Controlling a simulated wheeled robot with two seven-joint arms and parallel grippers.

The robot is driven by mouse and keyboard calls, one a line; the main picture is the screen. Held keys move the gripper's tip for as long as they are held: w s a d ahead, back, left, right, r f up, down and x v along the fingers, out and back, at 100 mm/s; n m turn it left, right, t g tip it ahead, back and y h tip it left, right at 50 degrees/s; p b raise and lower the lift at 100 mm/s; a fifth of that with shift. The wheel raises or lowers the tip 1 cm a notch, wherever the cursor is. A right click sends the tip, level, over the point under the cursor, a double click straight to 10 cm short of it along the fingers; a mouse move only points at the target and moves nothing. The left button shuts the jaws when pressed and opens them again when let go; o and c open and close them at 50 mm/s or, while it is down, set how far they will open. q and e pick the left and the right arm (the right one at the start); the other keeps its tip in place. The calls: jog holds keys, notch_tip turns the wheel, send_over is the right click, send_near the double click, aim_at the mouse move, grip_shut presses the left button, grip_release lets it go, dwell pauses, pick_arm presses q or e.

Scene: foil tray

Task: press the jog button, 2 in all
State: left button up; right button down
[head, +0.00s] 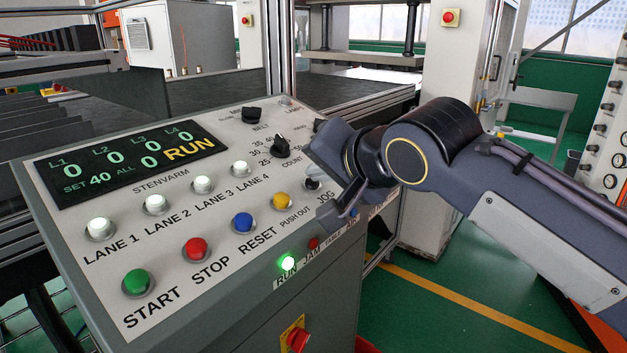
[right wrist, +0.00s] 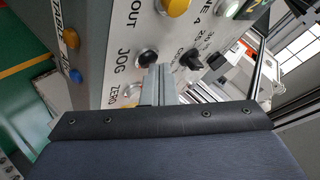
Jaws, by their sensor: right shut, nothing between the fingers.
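The black jog button (head: 312,184) sits at the right end of the lower button row on the sloped panel, above the printed word JOG. It also shows in the right wrist view (right wrist: 147,57), beside its label. My right gripper (head: 348,211) reaches in from the right, over the panel's right edge. Its fingers are shut and empty. In the right wrist view the fingertips (right wrist: 159,72) lie just beside the jog button; I cannot tell whether they touch it. The display (head: 125,162) reads RUN, SET 40, and zeros for all lanes. My left gripper is not in view.
Next to the jog button are a yellow PUSH OUT button (head: 282,201) and a black selector knob (head: 280,147). Several other buttons, including blue RESET (head: 242,222), fill the panel. A green RUN lamp (head: 287,262) is lit on the front face. Open green floor lies at right.

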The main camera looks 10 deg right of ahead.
dwell(0.4)
jog(key=shift+s+d+r+p, duration=0.15)
jog(key=shift+s+r+p, duration=0.05)
jog(key=shift+r+p, duration=0.5)
jog(key=r+p, duration=0.2)
jog(key=r, duration=0.1)
jog(key=s+d+r+p, duration=0.1)
jog(key=r, duration=0.1)
dwell(0.6)
jog(key=shift+n+g+h, duration=0.5)
jog(key=shift+n+g, duration=0.3)
jog(key=shift+g, duration=0.1)
jog(key=s+d+f, duration=0.1)
jog(key=f, duration=0.2)
jog(key=s+d+f, duration=0.2)
jog(key=f, duration=0.1)
jog(key=s+d+f, duration=0.1)
jog(key=f, duration=0.2)
jog(key=shift+s+d, duration=0.15)
jog(key=shift+d, duration=0.1)
jog(key=s+d+f+n+g, duration=0.1)
jog(key=s+f+n+g, duration=0.1)
jog(key=s+f, duration=0.6)
jog(key=s+d+f+n+g+y, duration=0.1)
jog(key=s+f+g, duration=0.1)
jog(key=s+f, duration=0.6)
notch_tip(320, 180, down, 6)
jog(key=shift+s+d+f+n, duration=0.1)
jog(key=shift+s+d+n, duration=0.1)
jog(key=shift+n, duration=0.2)
